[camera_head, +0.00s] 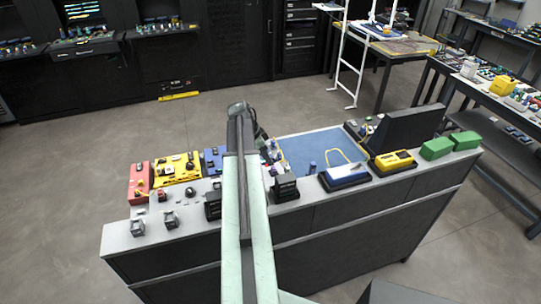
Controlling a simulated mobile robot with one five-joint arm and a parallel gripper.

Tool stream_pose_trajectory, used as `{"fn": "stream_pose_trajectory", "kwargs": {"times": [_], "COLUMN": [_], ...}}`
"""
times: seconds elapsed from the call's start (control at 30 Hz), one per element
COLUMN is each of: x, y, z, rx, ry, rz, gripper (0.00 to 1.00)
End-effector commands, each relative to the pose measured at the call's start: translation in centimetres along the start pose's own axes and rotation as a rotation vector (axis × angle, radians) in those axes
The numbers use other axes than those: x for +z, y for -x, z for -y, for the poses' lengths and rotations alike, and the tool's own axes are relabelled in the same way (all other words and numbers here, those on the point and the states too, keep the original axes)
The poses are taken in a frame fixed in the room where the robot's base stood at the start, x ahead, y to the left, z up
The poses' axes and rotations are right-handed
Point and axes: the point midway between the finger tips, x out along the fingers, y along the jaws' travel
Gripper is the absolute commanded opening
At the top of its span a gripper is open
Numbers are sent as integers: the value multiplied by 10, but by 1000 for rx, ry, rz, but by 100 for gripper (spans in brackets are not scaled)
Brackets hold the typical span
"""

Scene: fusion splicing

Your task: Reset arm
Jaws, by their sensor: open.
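My arm (238,180) reaches from the bottom of the picture out over the workbench (330,215) and bends down at its far end. My gripper (271,154) is small and partly hidden behind the arm, near the left edge of the blue mat (320,149). It is open, and I see nothing held in it. I cannot tell whether it touches anything below.
Left on the bench are a red tray (140,182), a yellow tray (177,168) and small dark devices. To the right are a blue-white case (346,177), a yellow device (393,161), a black screen (405,130) and green boxes (437,148).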

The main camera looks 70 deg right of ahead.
Motion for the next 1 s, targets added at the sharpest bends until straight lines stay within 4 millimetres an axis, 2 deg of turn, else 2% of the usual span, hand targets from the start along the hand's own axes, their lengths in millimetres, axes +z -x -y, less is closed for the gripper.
{"fn": "stream_pose_trajectory", "kwargs": {"times": [0.03,0.07,0.6,0.67,0.9,1.0], "x": [-2,-2,0,-3,-22,-28], "y": [12,14,14,21,68,80], "z": [0,0,0,0,0,0], "rx": [0,0,0,0,0,0], "ry": [0,0,1,1,1,1], "rz": [0,0,0,0,0,0], "gripper": [44,44,44,44,44,44]}}
